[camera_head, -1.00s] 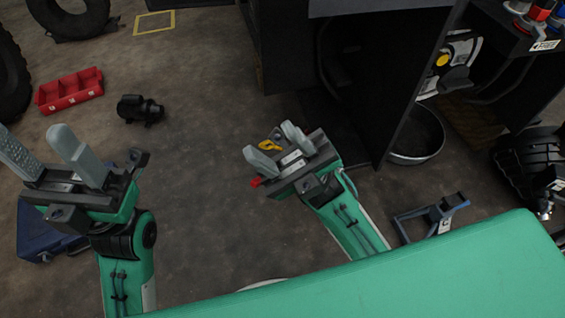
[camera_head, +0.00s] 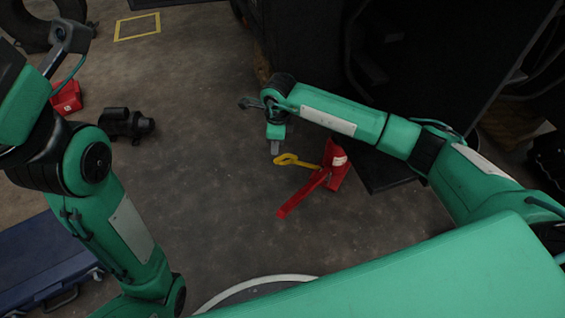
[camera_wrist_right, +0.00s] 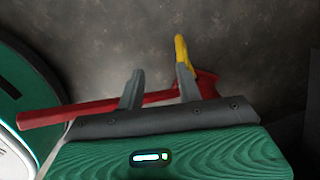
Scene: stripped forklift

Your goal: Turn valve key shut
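A yellow valve key (camera_head: 297,160) with a looped end juts left from a red stand (camera_head: 318,180) on the floor. My right gripper (camera_head: 275,148) points down just left of the key's loop in the head view. In the right wrist view the fingers of my right gripper (camera_wrist_right: 160,84) are apart, with nothing seen held between them. There the yellow key (camera_wrist_right: 183,52) shows beside the right-hand finger; whether they touch I cannot tell. The red stand (camera_wrist_right: 75,110) runs behind the fingers.
A dark motor-like part (camera_head: 127,123) and a red bin (camera_head: 67,98) lie on the floor at left. A blue case (camera_head: 40,262) is at lower left. The dark forklift body (camera_head: 420,60) stands behind my right arm. Floor around the stand is mostly clear.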

